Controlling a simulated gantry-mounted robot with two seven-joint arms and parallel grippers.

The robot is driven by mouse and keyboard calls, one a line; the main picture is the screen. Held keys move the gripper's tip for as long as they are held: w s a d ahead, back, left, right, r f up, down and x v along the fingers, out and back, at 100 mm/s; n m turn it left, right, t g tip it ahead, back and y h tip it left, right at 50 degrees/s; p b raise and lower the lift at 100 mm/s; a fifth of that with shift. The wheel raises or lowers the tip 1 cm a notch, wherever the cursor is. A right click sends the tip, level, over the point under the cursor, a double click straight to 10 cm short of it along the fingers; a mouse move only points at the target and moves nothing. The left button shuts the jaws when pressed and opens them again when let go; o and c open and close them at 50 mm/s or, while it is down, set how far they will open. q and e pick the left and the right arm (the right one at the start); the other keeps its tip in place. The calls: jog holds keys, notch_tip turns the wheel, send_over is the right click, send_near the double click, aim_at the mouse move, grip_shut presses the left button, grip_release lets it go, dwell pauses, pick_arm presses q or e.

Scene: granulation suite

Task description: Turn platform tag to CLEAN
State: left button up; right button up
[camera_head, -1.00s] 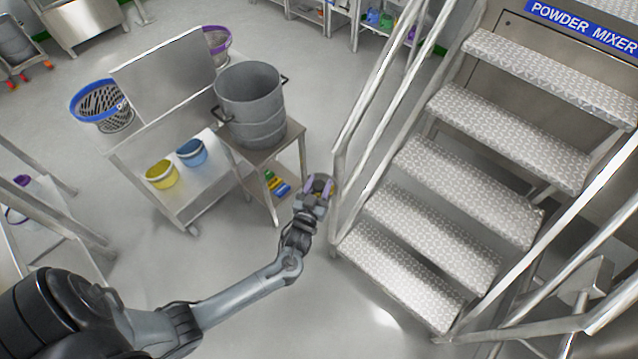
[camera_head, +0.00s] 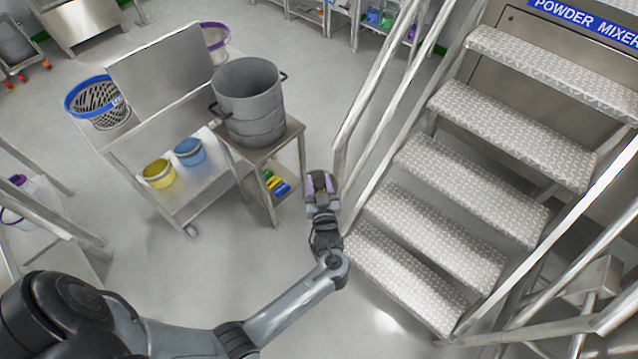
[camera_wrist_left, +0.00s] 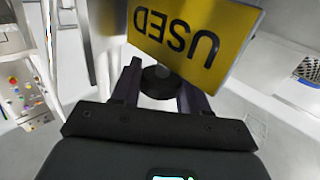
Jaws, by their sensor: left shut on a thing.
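The platform tag (camera_wrist_left: 195,32) is a yellow plate in the left wrist view, just beyond my fingers. It reads USED in dark letters, upside down in that view. A dark round knob (camera_wrist_left: 160,82) sits below the plate, between my fingers. My left gripper (camera_wrist_left: 160,88) is shut on this knob. In the head view my left gripper (camera_head: 321,182) is beside the lower end of the stair handrail. The tag's face cannot be made out there. My right gripper is not in view.
Metal steps (camera_head: 430,240) with handrails (camera_head: 385,95) rise on the right towards a POWDER MIXER sign (camera_head: 585,20). A small table (camera_head: 283,140) with a grey drum (camera_head: 248,100) stands left of the gripper. A trolley with a yellow bucket (camera_head: 159,175) and a blue bucket (camera_head: 190,152) is further left.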

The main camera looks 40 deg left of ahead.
pick_arm(q)
jog(key=shift+w+r, duration=0.15)
jog(key=shift+r, duration=0.3)
jog(key=o, duration=0.8)
jog(key=shift+o, duration=1.1)
jog(key=shift+f, duration=0.2)
jog(key=shift+f, duration=0.1)
jog(key=shift+a, duration=0.1)
